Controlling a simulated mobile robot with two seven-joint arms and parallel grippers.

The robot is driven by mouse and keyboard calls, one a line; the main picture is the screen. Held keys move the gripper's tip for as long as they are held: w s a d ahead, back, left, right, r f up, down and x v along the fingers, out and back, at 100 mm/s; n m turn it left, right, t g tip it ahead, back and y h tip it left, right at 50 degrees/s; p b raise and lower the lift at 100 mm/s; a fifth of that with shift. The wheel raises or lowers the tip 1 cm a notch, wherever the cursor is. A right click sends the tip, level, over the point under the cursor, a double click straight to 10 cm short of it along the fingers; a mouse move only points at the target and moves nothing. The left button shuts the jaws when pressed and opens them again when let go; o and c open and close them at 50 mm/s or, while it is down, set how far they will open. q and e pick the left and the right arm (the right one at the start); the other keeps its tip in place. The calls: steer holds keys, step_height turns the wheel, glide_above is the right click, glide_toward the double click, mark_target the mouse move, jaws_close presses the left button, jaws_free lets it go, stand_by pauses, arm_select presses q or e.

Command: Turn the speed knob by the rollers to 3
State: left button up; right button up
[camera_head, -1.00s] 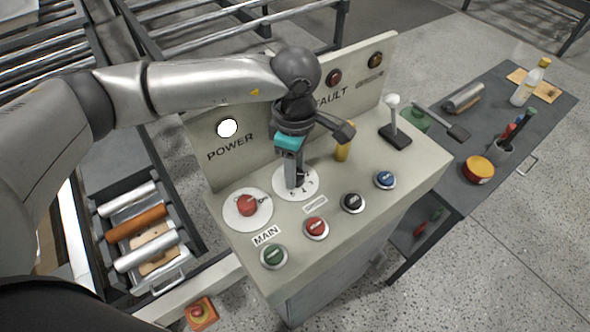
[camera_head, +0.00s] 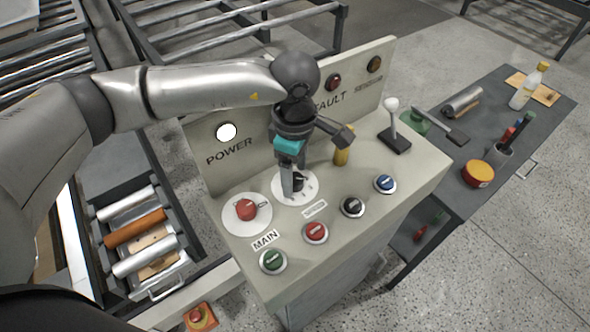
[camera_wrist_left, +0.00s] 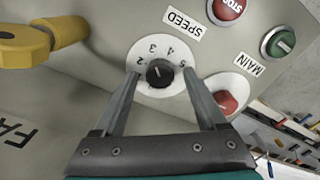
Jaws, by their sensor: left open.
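The speed knob (camera_wrist_left: 160,73) is a small black knob on a round white dial with numbers around it, beside a SPEED label (camera_wrist_left: 184,20). In the head view, the knob (camera_head: 298,181) and its white dial (camera_head: 308,193) are partly covered by my left gripper (camera_head: 290,188), which reaches down over them. In the left wrist view, my left gripper (camera_wrist_left: 161,80) is open, with one finger on each side of the knob. Gaps show between the fingers and the knob. The numbers 2, 3, 4 and 5 are readable; the knob's exact setting is too small to tell. My right gripper is out of view.
A red MAIN knob (camera_head: 246,209) stands close left of the dial. Green (camera_head: 272,261), red (camera_head: 315,232), black (camera_head: 352,206) and blue (camera_head: 385,183) buttons line the front. A yellow post (camera_head: 342,157) and a lever (camera_head: 393,120) stand behind to the right.

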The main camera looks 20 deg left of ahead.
mark_target(295, 178)
arm_select(q)
step_height(295, 178, up, 15)
steer(key=shift+r+p, duration=0.15)
steer(key=shift+p, duration=0.2)
stand_by(0.5)
